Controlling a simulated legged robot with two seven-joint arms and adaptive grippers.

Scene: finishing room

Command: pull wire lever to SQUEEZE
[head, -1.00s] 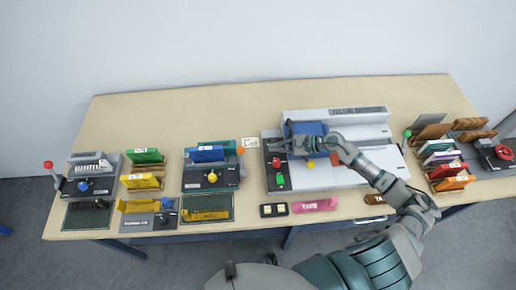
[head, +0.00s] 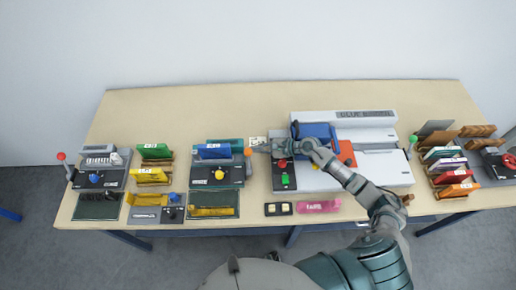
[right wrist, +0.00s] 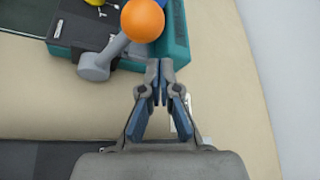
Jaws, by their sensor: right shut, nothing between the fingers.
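The lever with an orange ball knob (head: 248,152) stands at the right side of the teal and dark machine (head: 217,175), left of centre on the table. In the right wrist view the orange knob (right wrist: 143,20) is at the top, with a grey bar (right wrist: 100,62) beside it and the teal machine side (right wrist: 176,42) behind. My right gripper (head: 264,147) is just right of the knob. In the right wrist view its fingertips (right wrist: 160,68) are together and empty, below the knob and apart from it in the picture. I see no lettering on the lever. My left gripper is not in view.
The large grey glue binder (head: 345,178) with red and green buttons lies under my right forearm. A punch machine (head: 98,180) with a red-knobbed lever is at far left. Racks of coloured books stand between and at far right. The table's back strip (head: 200,98) is clear.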

